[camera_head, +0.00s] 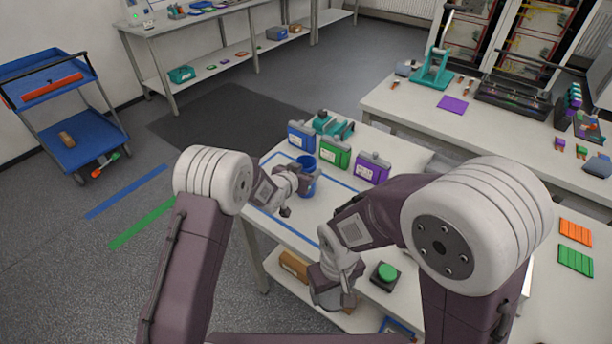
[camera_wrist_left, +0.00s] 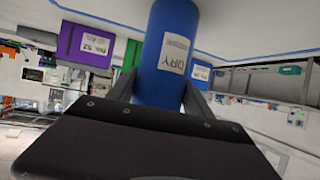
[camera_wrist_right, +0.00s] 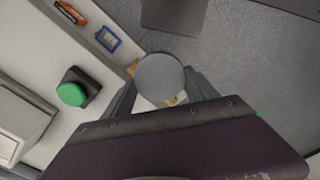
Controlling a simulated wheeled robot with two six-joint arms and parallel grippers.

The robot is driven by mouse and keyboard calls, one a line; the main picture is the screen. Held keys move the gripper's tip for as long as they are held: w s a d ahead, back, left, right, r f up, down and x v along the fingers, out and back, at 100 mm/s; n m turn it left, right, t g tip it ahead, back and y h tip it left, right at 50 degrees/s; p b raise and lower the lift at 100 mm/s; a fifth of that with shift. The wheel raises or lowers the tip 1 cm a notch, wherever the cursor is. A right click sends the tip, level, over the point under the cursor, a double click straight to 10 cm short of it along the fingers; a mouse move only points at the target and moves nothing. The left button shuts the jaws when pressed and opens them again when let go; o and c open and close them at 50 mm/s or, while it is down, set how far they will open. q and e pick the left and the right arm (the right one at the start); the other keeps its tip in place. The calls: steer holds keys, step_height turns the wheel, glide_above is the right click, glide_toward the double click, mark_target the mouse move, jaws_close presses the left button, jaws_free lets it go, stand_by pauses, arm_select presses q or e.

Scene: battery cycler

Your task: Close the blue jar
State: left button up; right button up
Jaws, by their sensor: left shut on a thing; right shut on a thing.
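The blue jar (camera_head: 308,163) is on the white table inside a blue taped outline. In the left wrist view the jar (camera_wrist_left: 168,35) is a blue cylinder with a white "DRY" label. My left gripper (camera_head: 302,183) is shut around it; the fingers (camera_wrist_left: 158,92) press on both sides. My right gripper (camera_head: 338,292) is low at the table's front edge, apart from the jar. In the right wrist view its fingers (camera_wrist_right: 160,90) are shut on a round grey disc (camera_wrist_right: 160,74), which looks like a lid.
Blue (camera_head: 301,136), green (camera_head: 336,153) and purple (camera_head: 372,168) containers stand behind the jar. A green button on a dark base (camera_head: 385,275) is right of my right gripper. A brown box (camera_head: 294,265) lies on the lower shelf. Table space right of the jar is clear.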

mark_target(311, 158)
arm_select(q)
steer(key=shift+r, duration=0.55)
step_height(311, 158, up, 3)
steer(key=shift+s+d+r, duration=0.1)
steer(key=shift+s+d, duration=0.05)
arm_select(e)
steer(key=shift+f, duration=0.25)
steer(key=shift+f+b, duration=0.7)
steer(key=shift+b, duration=0.25)
arm_select(q)
steer(key=s+d+r, duration=0.6)
steer(key=s+d, duration=0.1)
steer(key=s, duration=0.1)
steer(key=shift+s+d+r, duration=0.2)
steer(key=shift+s+r, duration=0.05)
steer(key=shift+r, duration=0.15)
steer(key=o, duration=0.6)
steer(key=shift+c, duration=0.2)
jaws_close()
